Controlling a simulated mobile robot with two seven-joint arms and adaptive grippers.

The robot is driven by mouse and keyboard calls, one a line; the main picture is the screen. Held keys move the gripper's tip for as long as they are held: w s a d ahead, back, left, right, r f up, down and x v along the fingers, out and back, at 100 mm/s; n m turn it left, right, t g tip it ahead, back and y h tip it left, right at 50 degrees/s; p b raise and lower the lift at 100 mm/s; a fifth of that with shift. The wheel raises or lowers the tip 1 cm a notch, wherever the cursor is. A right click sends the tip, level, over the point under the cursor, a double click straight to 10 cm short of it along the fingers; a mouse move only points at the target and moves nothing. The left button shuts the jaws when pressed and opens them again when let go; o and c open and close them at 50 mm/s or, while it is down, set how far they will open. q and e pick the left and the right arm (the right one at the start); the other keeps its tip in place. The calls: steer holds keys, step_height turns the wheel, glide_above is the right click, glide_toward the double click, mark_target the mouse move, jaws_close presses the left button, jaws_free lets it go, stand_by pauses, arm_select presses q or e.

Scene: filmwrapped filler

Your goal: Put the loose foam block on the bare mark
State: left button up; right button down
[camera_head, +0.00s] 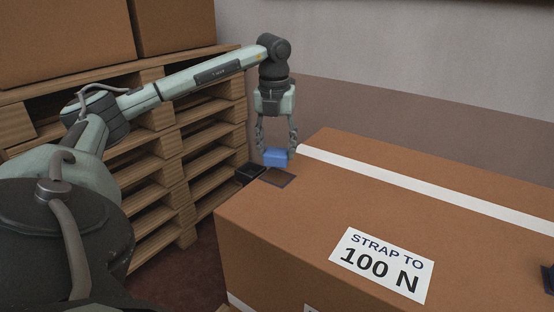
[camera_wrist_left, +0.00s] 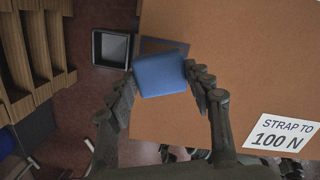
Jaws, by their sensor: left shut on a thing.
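The loose foam block (camera_head: 275,157) is blue. My left gripper (camera_head: 277,150) is shut on it and points down, with one finger on each side. In the left wrist view, the block (camera_wrist_left: 161,76) sits between the fingertips of the gripper (camera_wrist_left: 160,70). A dark square mark (camera_head: 279,178) lies bare on the carton's top near its left corner. The block shows just above and behind the mark in the head view, apparently off the surface. In the wrist view the block covers part of the mark (camera_wrist_left: 150,45).
The large brown carton (camera_head: 400,195) has a white strap (camera_head: 420,188) and a label (camera_head: 382,264) reading "STRAP TO 100 N". A black open bin (camera_wrist_left: 110,48) is beside its left edge. Stacked pallets (camera_head: 190,150) stand at the left. A dark object (camera_head: 548,279) at the right edge is unclear.

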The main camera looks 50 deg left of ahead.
mark_target(277, 152)
arm_select(q)
steer(key=shift+w+f, duration=0.1)
steer(key=shift+f, duration=1.95)
arm_select(e)
steer(key=shift+r, duration=0.2)
arm_select(q)
steer(key=shift+f, duration=0.2)
steer(key=o, duration=0.9)
arm_select(e)
steer(key=shift+s+r, duration=0.1)
steer(key=shift+r, duration=0.05)
arm_select(q)
steer(key=shift+r, duration=0.2)
